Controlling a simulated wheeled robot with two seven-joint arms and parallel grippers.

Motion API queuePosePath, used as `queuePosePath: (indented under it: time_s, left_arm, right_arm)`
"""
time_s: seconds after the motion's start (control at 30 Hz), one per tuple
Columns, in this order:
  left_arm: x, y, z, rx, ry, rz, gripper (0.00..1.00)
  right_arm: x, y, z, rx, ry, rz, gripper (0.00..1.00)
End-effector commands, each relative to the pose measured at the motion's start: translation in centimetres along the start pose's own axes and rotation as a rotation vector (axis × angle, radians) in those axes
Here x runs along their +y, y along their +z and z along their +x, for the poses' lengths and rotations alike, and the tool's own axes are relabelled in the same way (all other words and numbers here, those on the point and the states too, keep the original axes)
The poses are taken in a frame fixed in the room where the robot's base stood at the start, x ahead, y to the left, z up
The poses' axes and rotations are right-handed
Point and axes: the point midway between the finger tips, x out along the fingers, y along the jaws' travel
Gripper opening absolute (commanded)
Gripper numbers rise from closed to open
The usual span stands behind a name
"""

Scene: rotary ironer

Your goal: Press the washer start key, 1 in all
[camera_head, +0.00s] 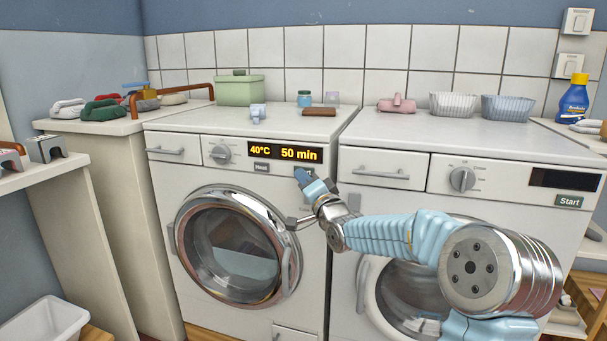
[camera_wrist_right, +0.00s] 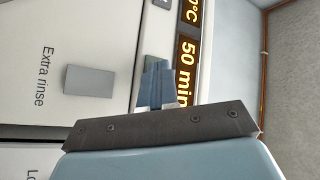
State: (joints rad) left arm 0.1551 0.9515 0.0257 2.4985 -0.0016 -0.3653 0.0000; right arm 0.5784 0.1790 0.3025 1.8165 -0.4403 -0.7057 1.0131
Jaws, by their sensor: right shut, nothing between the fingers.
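The left machine (camera_head: 157,215) has a lit display (camera_head: 285,153) reading 40°C and 50 min, with laundry behind its round door (camera_head: 238,246). A small dark key (camera_head: 261,168) sits below the display. My right gripper (camera_head: 303,175) is shut and empty, its tip at the panel just below the display's right end. In the wrist view its fingers (camera_wrist_right: 155,85) point at a dark green-grey key (camera_wrist_right: 156,43) beside the display (camera_wrist_right: 187,65). The fingers hide part of that key, and its label and any contact cannot be told. My left gripper is out of view.
The right machine has a dark display (camera_head: 566,180) and a key marked Start (camera_head: 569,201). My right arm crosses in front of it. A green box (camera_head: 240,89) and small items stand on the left machine's top. A plate marked Extra rinse (camera_wrist_right: 89,82) shows in the wrist view.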

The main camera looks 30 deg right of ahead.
Motion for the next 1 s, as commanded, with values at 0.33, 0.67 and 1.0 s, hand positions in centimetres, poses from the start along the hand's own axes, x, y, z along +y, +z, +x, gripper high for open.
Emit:
queuePosePath:
  time_s: [0.33, 0.67, 1.0]
  left_arm:
    - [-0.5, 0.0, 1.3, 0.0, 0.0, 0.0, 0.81]
    - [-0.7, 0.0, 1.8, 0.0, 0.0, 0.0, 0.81]
    - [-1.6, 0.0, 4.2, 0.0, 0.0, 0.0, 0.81]
  right_arm:
    - [-0.7, 0.7, -1.1, 0.0, 0.0, -0.001, 0.0]
    - [-0.8, 1.0, -1.4, 0.0, -0.001, -0.001, 0.0]
    - [-2.4, 2.8, -3.7, 0.001, -0.002, 0.0, 0.0]
